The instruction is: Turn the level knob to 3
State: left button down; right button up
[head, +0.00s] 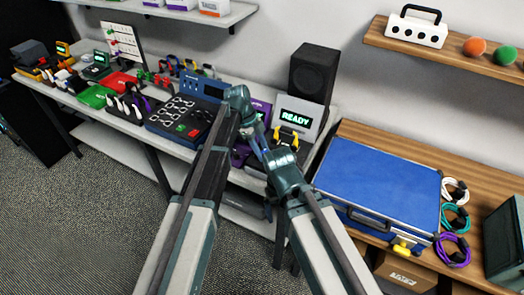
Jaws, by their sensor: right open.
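A box with a green READY display (296,116) and a black speaker (312,72) stand right of my grippers. A blue case (378,182) and coiled cables (455,218) lie on the wooden table. Red trays (122,80) and small parts crowd the bench's left.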

pick_arm(q)
jog(key=shift+w+m, duration=0.1)
jog(key=shift+m, duration=0.5)
jog(key=shift+m+g+y, duration=0.3)
jog(key=shift+c, duration=2.3)
grip_release()
jog(key=shift+r, duration=0.1)
jog(key=p+v, duration=1.2)
jog(key=v, duration=0.1)
jog(key=shift+a+r+p, duration=0.2)
jog(key=shift+r+p, duration=0.1)
jog(key=shift+p, duration=0.1)
